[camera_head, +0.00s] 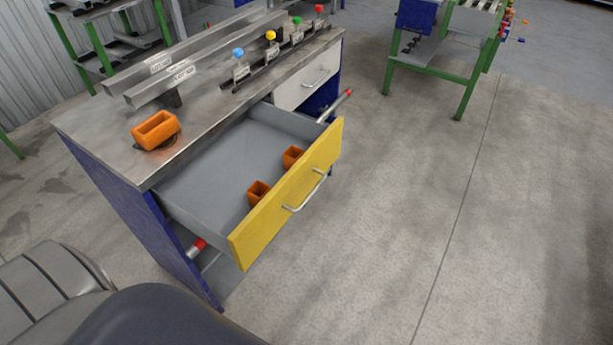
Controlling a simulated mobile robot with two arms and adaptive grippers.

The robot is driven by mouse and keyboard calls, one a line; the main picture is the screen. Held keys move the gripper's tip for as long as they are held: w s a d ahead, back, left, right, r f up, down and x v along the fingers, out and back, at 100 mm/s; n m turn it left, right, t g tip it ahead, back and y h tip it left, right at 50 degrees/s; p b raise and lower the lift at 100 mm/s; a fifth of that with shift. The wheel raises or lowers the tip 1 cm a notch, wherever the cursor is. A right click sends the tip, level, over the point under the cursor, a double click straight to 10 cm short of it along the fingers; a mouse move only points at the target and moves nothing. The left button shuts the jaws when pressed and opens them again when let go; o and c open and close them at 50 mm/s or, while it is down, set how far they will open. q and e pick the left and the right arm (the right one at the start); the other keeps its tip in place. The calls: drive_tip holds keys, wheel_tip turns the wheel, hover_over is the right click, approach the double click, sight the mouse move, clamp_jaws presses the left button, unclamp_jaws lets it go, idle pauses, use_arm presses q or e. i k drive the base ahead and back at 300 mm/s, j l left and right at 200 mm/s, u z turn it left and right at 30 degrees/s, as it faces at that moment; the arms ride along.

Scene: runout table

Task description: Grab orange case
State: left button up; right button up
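An orange case (156,129), shaped like an open-topped rectangular box, sits on the metal tabletop (100,133) near its front left part. A drawer with a yellow front (290,196) is pulled open under the tabletop. Two smaller orange pieces, one nearer (258,192) and one farther (293,157), stand inside the drawer against its front panel. Neither of my grippers shows in the head view, and nothing is seen touching the orange case.
Long metal bars (185,81) lie along the back of the tabletop. A rack with blue, yellow, green and red knobs (270,37) stands at the far right. A closed white drawer (305,84) is beyond the yellow one.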

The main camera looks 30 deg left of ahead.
sight(152, 132)
drive_tip(key=u, duration=1.8)
